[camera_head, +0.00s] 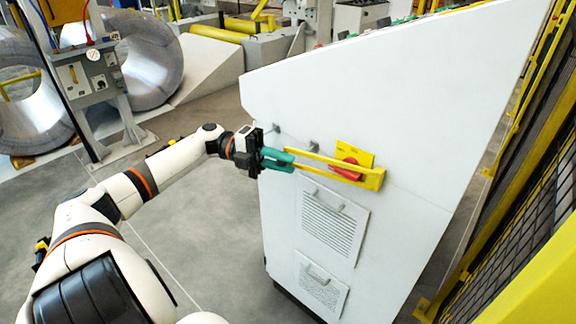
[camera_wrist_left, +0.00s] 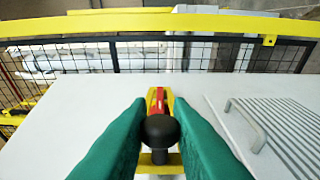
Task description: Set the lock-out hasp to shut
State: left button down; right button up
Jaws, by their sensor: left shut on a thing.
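The yellow lock-out hasp (camera_head: 374,177) is on the side of a white cabinet, by a yellow plate with a red switch handle (camera_head: 350,162). Its long bar reaches left toward my left gripper (camera_head: 277,159). In the left wrist view, the green fingers of my left gripper (camera_wrist_left: 161,132) are closed on a round black knob (camera_wrist_left: 161,129). The red and yellow switch (camera_wrist_left: 157,98) shows beyond the knob. The fingers hide the knob in the head view. I cannot tell whether the hasp is fully against the switch. My right gripper is not in view.
The white cabinet (camera_head: 400,90) has two louvred panels (camera_head: 333,215) with handles below the hasp. A yellow-framed mesh fence (camera_head: 520,200) stands close on the right. Grey floor (camera_head: 205,240) is open left of the cabinet. Large coils (camera_head: 150,60) stand at the back left.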

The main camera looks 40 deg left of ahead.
pick_arm(q)
jog(key=shift+w+f, duration=0.1)
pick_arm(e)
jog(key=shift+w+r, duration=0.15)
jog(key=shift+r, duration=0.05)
pick_arm(q)
jog(key=c, duration=1.3)
grip_release()
jog(key=shift+c, duration=0.2)
